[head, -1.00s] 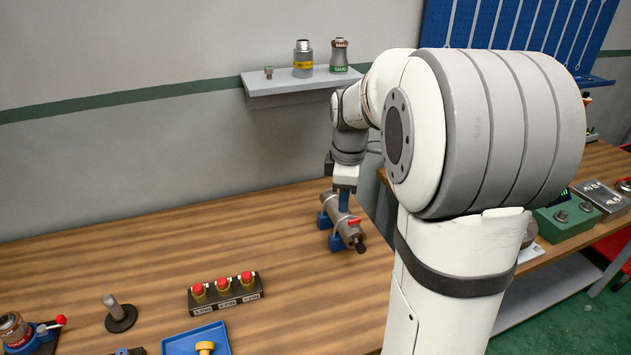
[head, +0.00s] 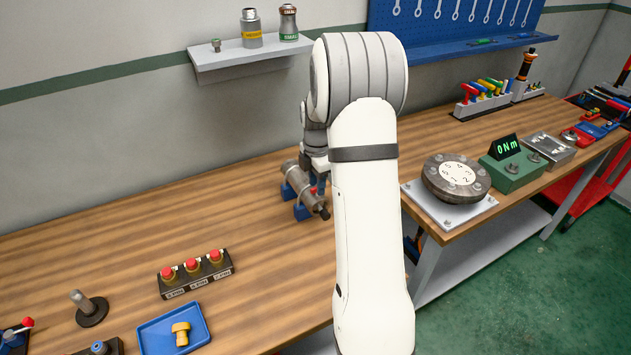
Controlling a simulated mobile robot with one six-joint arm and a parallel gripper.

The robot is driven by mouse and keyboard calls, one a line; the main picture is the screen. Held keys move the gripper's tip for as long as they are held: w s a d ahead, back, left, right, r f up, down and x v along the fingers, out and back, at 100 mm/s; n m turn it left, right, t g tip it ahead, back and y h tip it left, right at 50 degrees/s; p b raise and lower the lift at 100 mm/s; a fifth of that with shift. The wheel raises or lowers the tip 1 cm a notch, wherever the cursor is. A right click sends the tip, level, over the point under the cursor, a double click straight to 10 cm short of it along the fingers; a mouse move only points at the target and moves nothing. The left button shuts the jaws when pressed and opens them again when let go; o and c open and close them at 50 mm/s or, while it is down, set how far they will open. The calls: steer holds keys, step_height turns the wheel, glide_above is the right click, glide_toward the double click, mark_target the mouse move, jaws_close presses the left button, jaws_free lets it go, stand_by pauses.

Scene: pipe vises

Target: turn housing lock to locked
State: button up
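The grey cylindrical housing (head: 301,183) lies tilted across blue supports (head: 301,212) on the wooden bench, its dark tip toward the front right. A small bit of red, likely its lock lever (head: 313,190), shows at its right side, partly hidden. My gripper (head: 320,185) is down at the right side of the housing, close to the red part. My own arm covers most of the gripper, so I cannot tell whether its fingers are open or shut, or whether they touch the lever.
A black block with red buttons (head: 197,274), a blue tray (head: 174,330) with a brass piece, and a post on a round base (head: 88,307) stand at the front left. A wall shelf (head: 250,56) is behind. A round numbered plate (head: 456,178) is on the right bench.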

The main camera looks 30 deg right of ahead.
steer(key=shift+f, duration=0.25)
jaws_close()
steer(key=shift+a, duration=0.15)
